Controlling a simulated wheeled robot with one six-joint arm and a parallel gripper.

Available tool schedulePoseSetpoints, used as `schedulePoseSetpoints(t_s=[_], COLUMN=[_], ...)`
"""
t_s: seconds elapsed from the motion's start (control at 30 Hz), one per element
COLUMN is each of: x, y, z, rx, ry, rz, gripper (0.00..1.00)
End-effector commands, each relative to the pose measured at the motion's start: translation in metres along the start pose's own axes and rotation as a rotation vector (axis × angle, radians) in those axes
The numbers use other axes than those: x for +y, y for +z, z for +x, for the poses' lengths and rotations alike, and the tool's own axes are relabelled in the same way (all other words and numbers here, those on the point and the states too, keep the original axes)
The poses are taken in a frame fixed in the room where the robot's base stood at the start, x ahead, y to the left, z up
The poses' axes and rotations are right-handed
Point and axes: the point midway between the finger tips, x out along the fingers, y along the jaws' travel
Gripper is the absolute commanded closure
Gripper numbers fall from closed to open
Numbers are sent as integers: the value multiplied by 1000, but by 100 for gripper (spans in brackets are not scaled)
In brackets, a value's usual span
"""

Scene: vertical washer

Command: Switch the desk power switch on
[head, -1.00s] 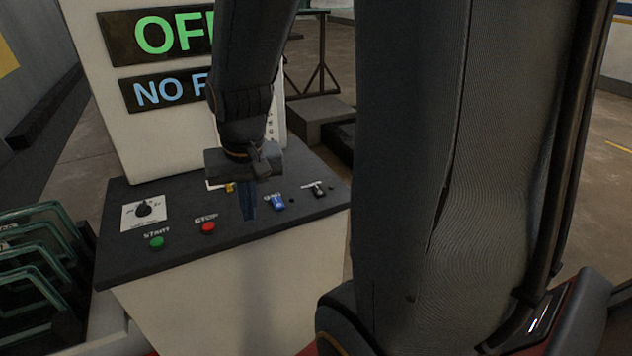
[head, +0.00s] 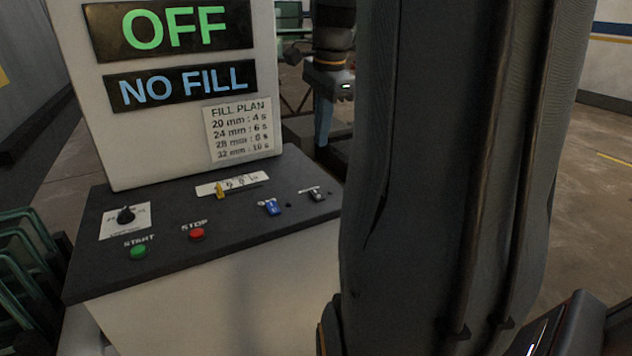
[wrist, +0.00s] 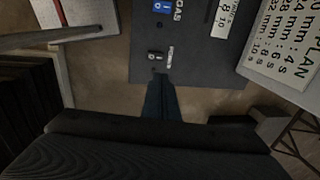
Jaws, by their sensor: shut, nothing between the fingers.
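My gripper (head: 322,142) is shut and empty, pointing down beyond the desk's far right corner, apart from the switches. In the wrist view the closed fingertips (wrist: 160,76) appear just outside the desk edge, close to the black switch.
The upright panel's display (head: 172,28) reads OFF, and the one below (head: 180,85) reads NO FILL. A knob (head: 126,215), green START button (head: 138,252), red STOP button (head: 196,234) and yellow slider (head: 220,190) share the desk. A green rack (head: 30,262) stands left.

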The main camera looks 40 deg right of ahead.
Motion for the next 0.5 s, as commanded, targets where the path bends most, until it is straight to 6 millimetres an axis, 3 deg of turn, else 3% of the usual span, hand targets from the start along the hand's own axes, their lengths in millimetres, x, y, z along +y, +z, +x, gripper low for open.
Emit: schedulePoseSetpoints(t_s=[0.17, 0.5], x=[1, 2], y=[0, 1], z=[13, 76], rx=[-2, -2], ry=[4, 6], rz=[-1, -2], gripper=[100, 100])
